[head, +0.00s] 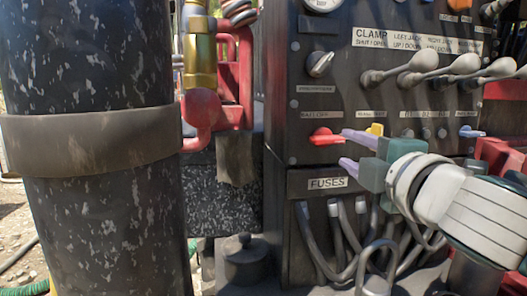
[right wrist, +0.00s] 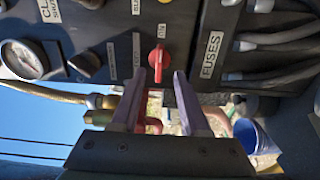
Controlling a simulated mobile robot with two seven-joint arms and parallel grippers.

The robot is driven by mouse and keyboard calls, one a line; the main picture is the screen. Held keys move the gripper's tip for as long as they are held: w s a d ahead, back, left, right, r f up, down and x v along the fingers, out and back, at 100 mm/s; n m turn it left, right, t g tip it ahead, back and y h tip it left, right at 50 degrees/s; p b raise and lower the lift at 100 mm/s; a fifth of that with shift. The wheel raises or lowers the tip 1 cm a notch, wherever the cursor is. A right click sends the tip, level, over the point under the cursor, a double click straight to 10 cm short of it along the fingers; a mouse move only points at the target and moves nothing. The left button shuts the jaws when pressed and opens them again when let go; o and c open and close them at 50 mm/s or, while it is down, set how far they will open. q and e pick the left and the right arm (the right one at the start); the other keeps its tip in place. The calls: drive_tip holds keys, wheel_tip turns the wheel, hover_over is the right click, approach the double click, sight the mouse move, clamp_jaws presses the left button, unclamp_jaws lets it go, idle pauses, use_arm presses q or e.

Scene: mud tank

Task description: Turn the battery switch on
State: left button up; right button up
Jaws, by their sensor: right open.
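The battery switch, a red handle (head: 325,136), sits on the lower left of the dark control panel (head: 330,92), above the FUSES label. It also shows in the right wrist view (right wrist: 158,62), just beyond the fingertips and roughly between their lines. My right gripper (head: 344,149) has purple fingers and comes in from the right. Its jaws are open and empty, with the tips close to the red handle in the head view. In the right wrist view the fingers (right wrist: 159,80) are spread, with a visible gap to the handle. My left gripper is not in view.
A row of levers (head: 440,68) juts out at the panel's upper right. A yellow part (head: 375,129) and a blue switch (head: 470,132) lie near my right gripper. Grey cables (head: 345,235) hang below. A thick black cylinder (head: 90,150) fills the left.

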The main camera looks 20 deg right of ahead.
drive_tip(key=shift+v, duration=1.9)
